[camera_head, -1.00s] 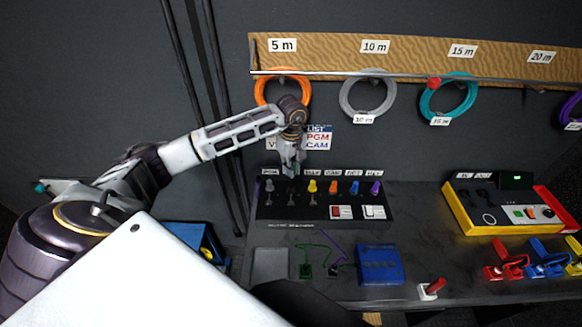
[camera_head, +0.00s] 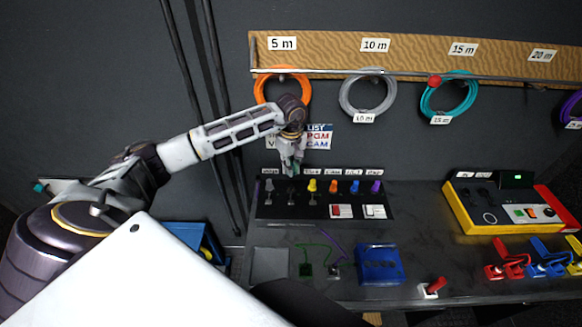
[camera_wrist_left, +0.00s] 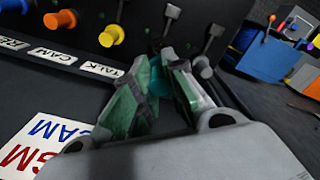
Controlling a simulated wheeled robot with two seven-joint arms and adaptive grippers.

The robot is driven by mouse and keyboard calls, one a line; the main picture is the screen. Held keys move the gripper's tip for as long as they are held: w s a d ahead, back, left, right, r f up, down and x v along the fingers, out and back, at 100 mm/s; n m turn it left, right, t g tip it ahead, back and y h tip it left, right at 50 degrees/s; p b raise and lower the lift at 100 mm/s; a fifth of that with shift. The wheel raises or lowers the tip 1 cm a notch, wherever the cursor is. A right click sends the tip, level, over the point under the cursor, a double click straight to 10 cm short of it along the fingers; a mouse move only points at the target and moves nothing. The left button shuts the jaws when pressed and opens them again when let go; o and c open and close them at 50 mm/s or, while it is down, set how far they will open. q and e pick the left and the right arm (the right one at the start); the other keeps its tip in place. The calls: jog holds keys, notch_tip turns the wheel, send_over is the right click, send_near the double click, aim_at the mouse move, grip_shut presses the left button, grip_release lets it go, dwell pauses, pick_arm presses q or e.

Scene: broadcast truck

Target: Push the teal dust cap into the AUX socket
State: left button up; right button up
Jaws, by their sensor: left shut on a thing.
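My left gripper (camera_head: 291,170) is over the back edge of the socket panel (camera_head: 330,211), at its left part between the grey and yellow plugs. In the left wrist view, its fingers (camera_wrist_left: 160,85) are shut on the teal dust cap (camera_wrist_left: 157,76), of which only a small part shows between the fingertips. The cap's far end and the AUX socket are hidden or too small to make out. I cannot tell whether the cap touches the panel. My right gripper is not in view.
The panel carries a yellow plug (camera_head: 312,185), orange (camera_head: 333,186), blue (camera_head: 354,187) and purple (camera_head: 375,187) plugs, and a grey one (camera_head: 269,185). Small toggle levers stand in front of them. A blue box (camera_head: 380,265) and a yellow device (camera_head: 470,220) are on the desk.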

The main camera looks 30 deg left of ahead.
pick_arm(q)
jog(key=shift+f+b, duration=2.15)
jog(key=shift+f, duration=0.75)
jog(key=shift+b, duration=0.6)
dwell(0.8)
jog(key=shift+f+b, duration=0.9)
jog(key=shift+f, duration=0.25)
dwell(0.4)
jog(key=o, duration=0.8)
jog(key=shift+o, duration=0.2)
jog(key=shift+r, duration=6)
